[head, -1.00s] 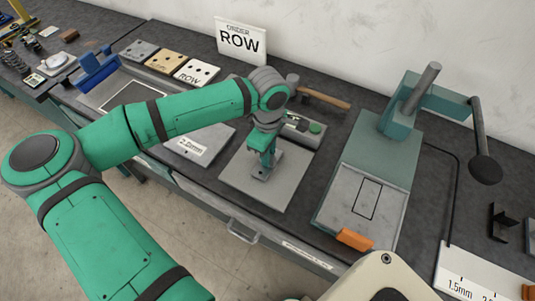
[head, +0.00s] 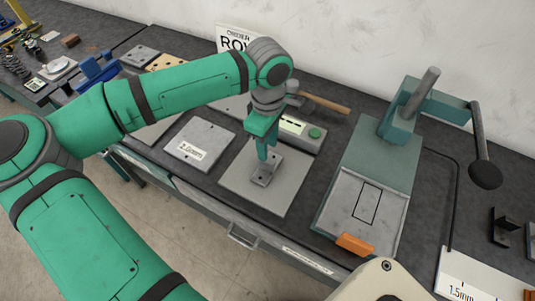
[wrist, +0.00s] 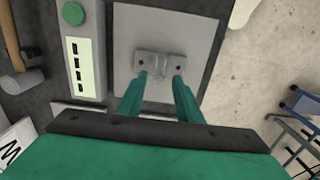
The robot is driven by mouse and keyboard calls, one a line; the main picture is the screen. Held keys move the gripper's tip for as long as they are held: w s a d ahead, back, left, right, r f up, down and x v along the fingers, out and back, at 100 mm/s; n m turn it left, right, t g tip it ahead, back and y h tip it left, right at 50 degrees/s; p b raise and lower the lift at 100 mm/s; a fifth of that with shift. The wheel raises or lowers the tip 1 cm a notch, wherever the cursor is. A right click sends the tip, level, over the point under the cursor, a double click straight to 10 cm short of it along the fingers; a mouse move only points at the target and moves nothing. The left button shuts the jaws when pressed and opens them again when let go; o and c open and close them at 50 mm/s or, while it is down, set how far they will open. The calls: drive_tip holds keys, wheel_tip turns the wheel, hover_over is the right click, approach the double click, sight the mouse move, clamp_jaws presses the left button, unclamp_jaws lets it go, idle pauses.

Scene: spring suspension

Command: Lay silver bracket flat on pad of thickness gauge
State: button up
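The silver bracket (head: 265,173) lies on the light grey square pad (head: 283,195) of the thickness gauge, near the pad's middle. The gauge's display box (head: 303,130) with a green button stands behind the pad. My gripper (head: 264,157) is just above the bracket, pointing down. In the wrist view its two green fingers (wrist: 159,82) are apart, one on each side of the raised part, with nothing seen clamped between them.
A labelled grey plate (head: 200,143) lies left of the pad. A teal lever press (head: 385,150) with an orange block (head: 355,244) stands to the right. A hammer (head: 322,103) lies behind the display box. A white thickness card (head: 475,275) is at the lower right.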

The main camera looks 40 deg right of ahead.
drive_tip(key=shift+w+r, duration=0.1)
drive_tip(key=shift+r, duration=2.2)
